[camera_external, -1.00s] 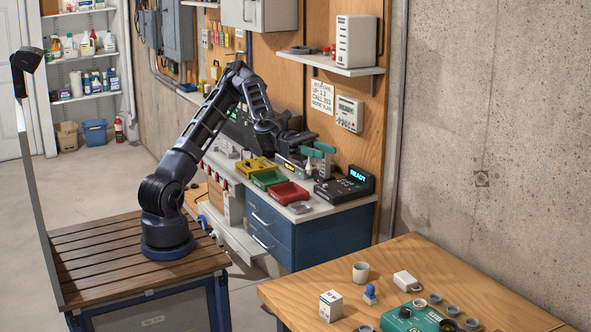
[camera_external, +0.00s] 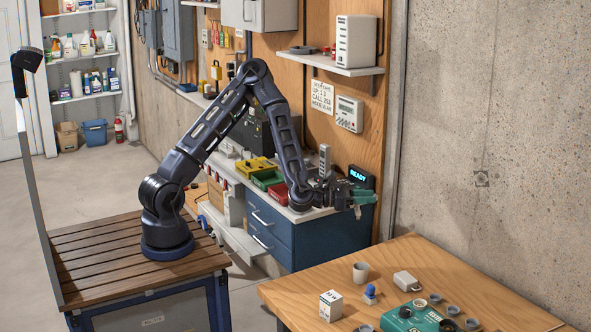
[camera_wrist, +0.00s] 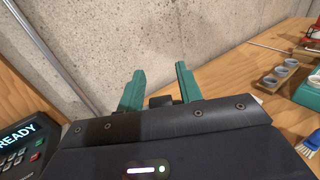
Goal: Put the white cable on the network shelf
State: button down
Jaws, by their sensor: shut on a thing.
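My gripper (camera_external: 362,197), with teal fingers, is in front of the bench's right end, beside the READY device and well below the network shelf (camera_external: 345,70). It also shows in the wrist view (camera_wrist: 160,88), its fingers standing apart against the concrete wall. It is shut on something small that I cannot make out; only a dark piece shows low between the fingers. I cannot clearly pick out a white cable in either view. The network shelf holds a white router-like box (camera_external: 356,42), a dark coil (camera_external: 302,49) and small red items.
The READY device (camera_external: 360,177) stands close to the gripper; it also shows in the wrist view (camera_wrist: 24,142). A wooden table (camera_external: 440,262) at front right holds a mug, a white box and cups. A wall-mounted meter (camera_external: 349,114) hangs below the shelf.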

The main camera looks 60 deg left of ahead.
jog(key=w+a+f+n+t+y, duration=0.25)
jog(key=w+a+n+y, duration=0.25)
jog(key=w+a+y, duration=0.5)
jog(key=w+a+r+n+g+y, duration=0.1)
jog(key=a+r+n+y, duration=0.1)
jog(key=a, duration=0.4)
jog(key=w+a+r+n+g+y, duration=0.1)
jog(key=w+a+n+y, duration=0.15)
jog(key=a, duration=0.35)
jog(key=w+a+r+n+y, duration=0.1)
jog(key=a+r+n+y, duration=0.15)
jog(key=a, duration=0.35)
jog(key=s+a+r+n+g+y, duration=0.3)
jog(key=s+a+r+n+g, duration=0.15)
jog(key=a+r, duration=0.4)
jog(key=s+a+r+n+g+y, duration=0.35)
jog(key=a+r+g, duration=0.2)
jog(key=a, duration=0.65)
jog(key=s+a+r+n+g+y, duration=0.35)
jog(key=a+r+g, duration=0.25)
jog(key=a, duration=0.5)
jog(key=shift+n, duration=0.25)
jog(key=f, duration=3)
jog(key=shift+w+d+f, duration=0.1)
jog(key=shift+w+f, duration=0.15)
jog(key=shift+f, duration=0.15)
jog(key=c, duration=0.9)
grip_release()
jog(key=shift+c, duration=0.2)
